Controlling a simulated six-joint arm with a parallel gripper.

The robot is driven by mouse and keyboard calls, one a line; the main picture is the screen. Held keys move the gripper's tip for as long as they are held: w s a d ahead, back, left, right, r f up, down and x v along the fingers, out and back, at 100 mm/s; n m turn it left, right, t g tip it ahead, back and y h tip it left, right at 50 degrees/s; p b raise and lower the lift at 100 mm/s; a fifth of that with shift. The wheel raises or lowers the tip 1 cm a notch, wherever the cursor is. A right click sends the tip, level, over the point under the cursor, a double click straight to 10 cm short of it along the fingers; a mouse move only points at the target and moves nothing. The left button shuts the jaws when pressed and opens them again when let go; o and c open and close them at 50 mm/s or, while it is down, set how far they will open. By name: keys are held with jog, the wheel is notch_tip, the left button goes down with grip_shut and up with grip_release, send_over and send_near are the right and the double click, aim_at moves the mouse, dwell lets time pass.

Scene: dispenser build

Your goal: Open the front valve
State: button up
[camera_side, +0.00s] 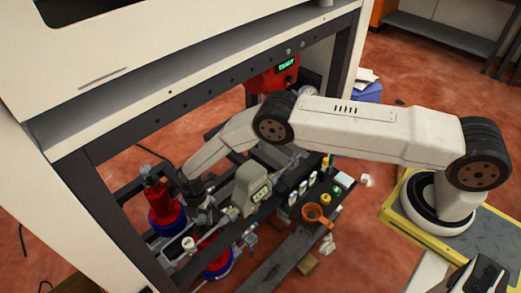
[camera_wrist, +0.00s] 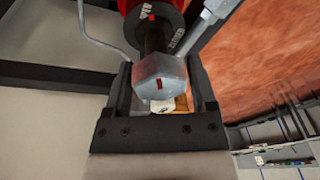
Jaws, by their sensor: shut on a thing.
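In the wrist view, a grey metal valve knob (camera_wrist: 162,76) with a small red mark sits between the two dark fingers of my gripper (camera_wrist: 163,80). The fingers are closed on its sides. The knob is at the end of a dark cylindrical body (camera_wrist: 158,32) with white lettering, below a red part (camera_wrist: 135,5). In the side view my gripper (camera_side: 196,192) reaches down inside the dark frame, just right of a red bottle-shaped part (camera_side: 158,194) with a blue base. The knob is too small and covered to make out there, and I cannot tell that it is the front valve.
A red box with a green display (camera_side: 285,65) hangs on the frame's upper bar (camera_side: 190,97). A grey gauge-like unit (camera_side: 250,190) stands right of my gripper. An orange cup (camera_side: 317,215) and several small bottles stand further right. A thin pipe (camera_wrist: 95,40) runs near the left finger.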

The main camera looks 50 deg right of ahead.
jog(key=o, duration=1.3)
jog(key=shift+r, duration=0.15)
jog(key=shift+s+a+v, duration=0.15)
jog(key=shift+v, duration=0.9)
jog(key=shift+s+a+v, duration=0.15)
jog(key=shift+s+v, duration=0.05)
jog(key=shift+v, duration=0.85)
jog(key=shift+s+a+v, duration=0.15)
jog(key=shift+v, duration=0.9)
jog(key=shift+w+r, duration=0.2)
jog(key=shift+r, duration=0.25)
jog(key=shift+a+f, duration=0.1)
jog(key=shift+w+d+x, duration=0.1)
jog(key=shift+d+x, duration=0.05)
jog(key=shift+x, duration=0.8)
jog(key=shift+w+d+x, duration=0.1)
jog(key=shift+x, duration=0.9)
jog(key=shift+w+d+x, duration=0.1)
jog(key=shift+d+x, duration=0.05)
jog(key=shift+x, duration=0.8)
